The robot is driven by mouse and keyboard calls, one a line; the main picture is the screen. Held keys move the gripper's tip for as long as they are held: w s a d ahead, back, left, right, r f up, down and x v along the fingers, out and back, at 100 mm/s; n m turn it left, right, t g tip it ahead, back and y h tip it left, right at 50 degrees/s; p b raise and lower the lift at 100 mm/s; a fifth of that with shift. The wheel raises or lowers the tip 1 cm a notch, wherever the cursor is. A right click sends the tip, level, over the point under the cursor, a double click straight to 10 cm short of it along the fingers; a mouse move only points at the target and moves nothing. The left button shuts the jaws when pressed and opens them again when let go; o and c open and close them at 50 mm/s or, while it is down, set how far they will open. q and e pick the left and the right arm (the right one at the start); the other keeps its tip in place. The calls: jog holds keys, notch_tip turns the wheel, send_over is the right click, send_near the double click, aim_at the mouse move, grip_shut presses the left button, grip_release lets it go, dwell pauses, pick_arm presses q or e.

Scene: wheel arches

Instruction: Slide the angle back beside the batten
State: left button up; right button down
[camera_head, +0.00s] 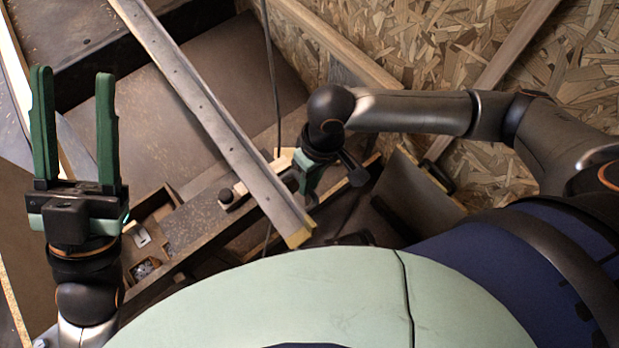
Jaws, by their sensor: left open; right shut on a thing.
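The angle (215,115) is a long grey metal strip with small dark holes. It runs diagonally from the top left to the middle of the head view. A pale wooden edge shows along its upper left side, and its near end (298,238) shows wood; I cannot tell clearly where metal and batten part. My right gripper (298,180) is shut at the strip's right edge near this end, apparently on the angle; the contact is partly hidden. My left gripper (74,85) is open and empty, pointing up at the far left, apart from the strip.
A wooden piece with a black knob (228,197) lies under the strip. An open compartment box (150,215) holds small parts. Wooden bars (340,42) stand by the chipboard wall (430,40). A thin dark cord (272,80) hangs behind the strip. Brown panel surface lies left of it.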

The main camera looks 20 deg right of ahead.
dwell(0.8)
jog(key=shift+w+d+r, duration=0.1)
jog(key=shift+r, duration=0.05)
pick_arm(q)
jog(key=w+a+f+n+g+y+p, duration=0.2)
jog(key=w+f+n+g+y+p, duration=0.2)
jog(key=f+y+p, duration=0.6)
jog(key=w+n+p, duration=0.1)
jog(key=w+n, duration=0.1)
jog(key=w, duration=0.1)
jog(key=shift+a+n, duration=0.25)
jog(key=shift+n, duration=0.15)
pick_arm(e)
jog(key=w+d, duration=0.3)
jog(key=d, duration=0.4)
pick_arm(q)
jog(key=shift+f, duration=0.1)
pick_arm(e)
jog(key=c, duration=0.8)
grip_release()
jog(key=shift+s, duration=0.15)
jog(key=shift+c, duration=0.2)
pick_arm(q)
jog(key=shift+g, duration=0.3)
